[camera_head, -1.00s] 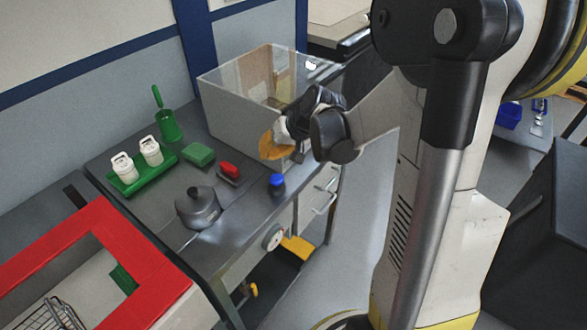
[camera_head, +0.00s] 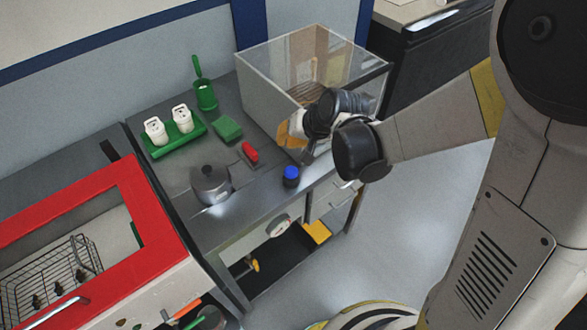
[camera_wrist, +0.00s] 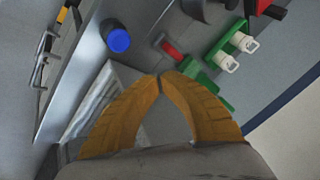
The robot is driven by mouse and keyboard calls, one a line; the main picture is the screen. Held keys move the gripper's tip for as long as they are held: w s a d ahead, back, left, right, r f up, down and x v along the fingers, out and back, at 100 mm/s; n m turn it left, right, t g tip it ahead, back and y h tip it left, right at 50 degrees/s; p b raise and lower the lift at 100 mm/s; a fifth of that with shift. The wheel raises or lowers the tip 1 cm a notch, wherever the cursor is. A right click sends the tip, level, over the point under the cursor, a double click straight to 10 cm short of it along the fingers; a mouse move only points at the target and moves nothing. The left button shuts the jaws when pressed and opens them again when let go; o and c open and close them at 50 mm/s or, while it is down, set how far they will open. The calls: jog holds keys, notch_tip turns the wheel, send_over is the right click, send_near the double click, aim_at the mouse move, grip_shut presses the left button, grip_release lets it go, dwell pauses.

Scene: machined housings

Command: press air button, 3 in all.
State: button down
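I cannot tell for certain which item is the air button. A blue round cap on a dark body (camera_head: 291,174) stands at the front edge of the grey bench; it also shows at the upper left in the wrist view (camera_wrist: 118,40). A small red item (camera_head: 249,153) lies further back on the bench and appears in the wrist view (camera_wrist: 171,49). My gripper (camera_head: 287,132) is above the bench by the clear box, apart from both. In the wrist view its two yellow fingers (camera_wrist: 160,76) meet at the tips, with nothing visible between them.
A clear-walled box (camera_head: 262,97) stands right behind my gripper. A grey lidded pot (camera_head: 210,184), a green block (camera_head: 227,129), a green tray (camera_head: 172,146) with white bottles and a green cup (camera_head: 206,96) occupy the bench. A red-framed machine (camera_head: 152,210) stands left.

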aim_at(288, 169)
jog(key=shift+d+f+b, duration=0.1)
jog(key=shift+f+b, duration=3.45)
jog(key=shift+f, duration=0.85)
jog(key=shift+f+b, duration=0.4)
jog(key=shift+b, duration=0.1)
jog(key=shift+f+b, duration=0.75)
jog(key=shift+f, duration=0.05)
jog(key=shift+r, duration=0.2)
jog(key=shift+r+p, duration=0.95)
jog(key=shift+r, duration=0.15)
jog(key=shift+r+p, duration=1.9)
jog(key=shift+r, duration=0.6)
